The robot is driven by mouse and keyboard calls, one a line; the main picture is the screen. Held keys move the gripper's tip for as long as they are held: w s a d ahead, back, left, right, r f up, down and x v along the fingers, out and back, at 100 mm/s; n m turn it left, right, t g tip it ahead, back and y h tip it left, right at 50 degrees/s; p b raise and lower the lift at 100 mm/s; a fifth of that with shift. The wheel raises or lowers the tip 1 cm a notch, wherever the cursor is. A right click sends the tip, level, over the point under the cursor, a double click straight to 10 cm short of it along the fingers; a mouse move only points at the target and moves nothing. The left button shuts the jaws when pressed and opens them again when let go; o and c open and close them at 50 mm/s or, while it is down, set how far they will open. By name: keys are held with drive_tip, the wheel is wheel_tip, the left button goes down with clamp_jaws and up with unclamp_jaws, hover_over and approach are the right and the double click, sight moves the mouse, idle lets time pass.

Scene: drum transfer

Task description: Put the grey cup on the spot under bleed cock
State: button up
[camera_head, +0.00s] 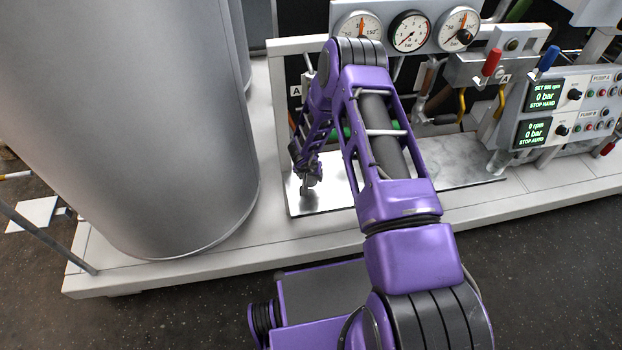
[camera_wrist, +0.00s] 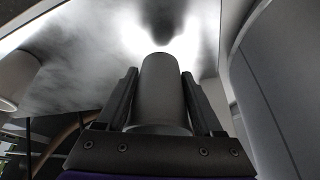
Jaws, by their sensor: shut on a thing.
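The grey cup (camera_wrist: 161,90) shows in the wrist view as a dark grey cylinder between the two fingers of my gripper (camera_wrist: 160,75). My gripper is shut on it, one finger on each side. In the head view my gripper (camera_head: 308,181) is small and dark, over the left part of a shiny metal plate (camera_head: 322,200). I cannot make out the cup clearly there, nor tell whether it touches the plate. My arm covers the middle of the plate. I cannot pick out the bleed cock or the spot under it in either view.
A big grey drum (camera_head: 130,110) stands close on the left of the plate. Gauges (camera_head: 409,32), a red-handled valve (camera_head: 491,63), a blue-handled one (camera_head: 547,58) and a control panel (camera_head: 565,105) stand behind and right. The plate's right part (camera_head: 455,160) is bare.

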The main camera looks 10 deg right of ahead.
sight(311, 179)
drive_tip(key=shift+w+d, duration=0.25)
drive_tip(key=shift+w, duration=0.35)
drive_tip(key=shift+f+b, duration=0.4)
drive_tip(key=shift+f, duration=1.35)
drive_tip(key=shift+f, duration=0.15)
drive_tip(key=o, duration=1.3)
drive_tip(key=shift+r, duration=0.25)
drive_tip(key=p+v, duration=0.2)
drive_tip(key=v, duration=0.9)
drive_tip(key=shift+s+r, duration=0.25)
drive_tip(key=shift+r, duration=0.1)
